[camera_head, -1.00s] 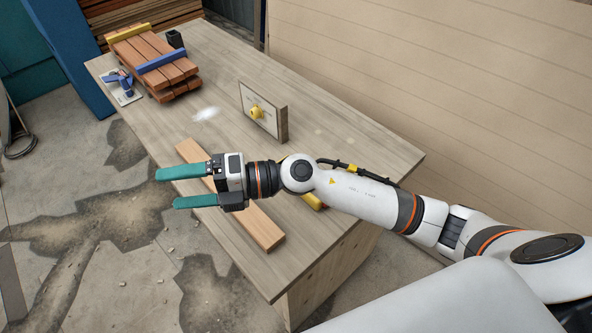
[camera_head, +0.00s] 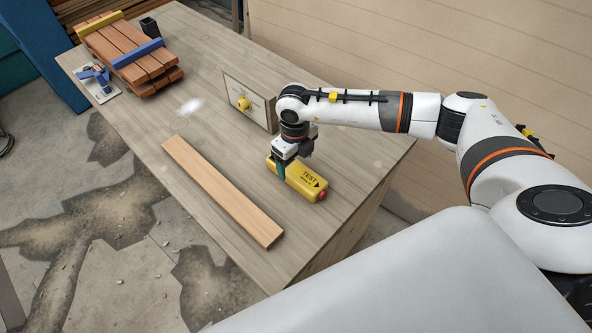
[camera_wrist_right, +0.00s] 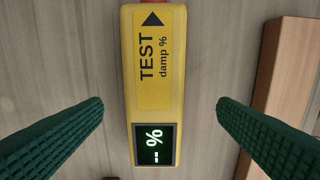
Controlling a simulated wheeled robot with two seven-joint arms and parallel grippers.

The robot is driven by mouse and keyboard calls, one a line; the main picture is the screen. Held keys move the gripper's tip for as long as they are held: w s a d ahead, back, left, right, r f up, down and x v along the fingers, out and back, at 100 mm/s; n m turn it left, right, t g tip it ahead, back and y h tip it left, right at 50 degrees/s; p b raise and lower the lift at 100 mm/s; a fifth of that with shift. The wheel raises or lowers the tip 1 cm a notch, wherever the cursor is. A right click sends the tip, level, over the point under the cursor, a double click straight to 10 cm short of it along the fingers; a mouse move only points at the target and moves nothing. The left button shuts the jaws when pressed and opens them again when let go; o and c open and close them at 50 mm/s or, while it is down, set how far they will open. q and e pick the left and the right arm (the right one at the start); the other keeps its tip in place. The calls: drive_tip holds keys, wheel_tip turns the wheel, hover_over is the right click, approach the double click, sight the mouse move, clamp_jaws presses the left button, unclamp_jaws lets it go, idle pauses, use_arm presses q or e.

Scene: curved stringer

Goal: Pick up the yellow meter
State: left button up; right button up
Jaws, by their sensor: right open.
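The yellow meter (camera_head: 310,181) lies on the workbench, below my right gripper, with "TEST" lettering and a red end. In the right wrist view the meter (camera_wrist_right: 158,90) fills the middle, with "TEST damp %" and a small dark screen showing green dashes and a percent sign. My right gripper (camera_head: 290,172) points down over the meter's left part. Its green fingers (camera_wrist_right: 160,125) are apart, one on each side of the meter, with a gap to it on both sides. I cannot tell the fingers' exact height. My left gripper is out of view.
A loose wooden board (camera_head: 220,188) lies left of the meter. Stacked planks with clamps (camera_head: 130,55) and a blue tool (camera_head: 97,78) are at the far left.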

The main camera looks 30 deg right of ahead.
sight(296, 169)
drive_tip(key=f, duration=0.1)
drive_tip(key=f+p, duration=0.1)
drive_tip(key=f, duration=0.1)
drive_tip(key=f+p, duration=0.1)
drive_tip(key=shift+w+d+f, duration=0.2)
drive_tip(key=shift+d+f, duration=0.1)
drive_tip(key=shift+f, duration=0.65)
drive_tip(key=shift+r, duration=0.1)
drive_tip(key=c, duration=1.3)
drive_tip(key=shift+w, duration=0.1)
